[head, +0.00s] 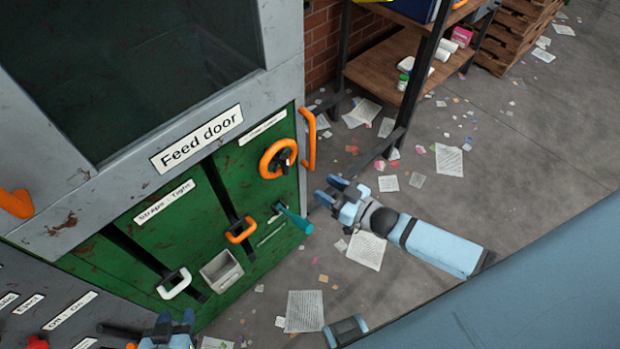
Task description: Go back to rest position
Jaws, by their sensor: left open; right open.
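My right gripper (331,190) is open and empty. It is held out to the left on its light blue arm, in front of the right edge of the green machine panel (215,185). A teal lever (294,218) on the panel is close to its left in the picture; I see no contact. My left gripper (176,322) is at the bottom edge, largely cut off, with its fingers apart and nothing visible between them. It is below the white handle (174,284) of the panel.
The grey machine bears a "Feed door" label (197,139), an orange rotary handle (278,158) and an orange slider handle (240,231). A control panel (40,300) is at bottom left. A wooden shelf (385,70) stands behind. Paper litters the otherwise open floor (540,130) at right.

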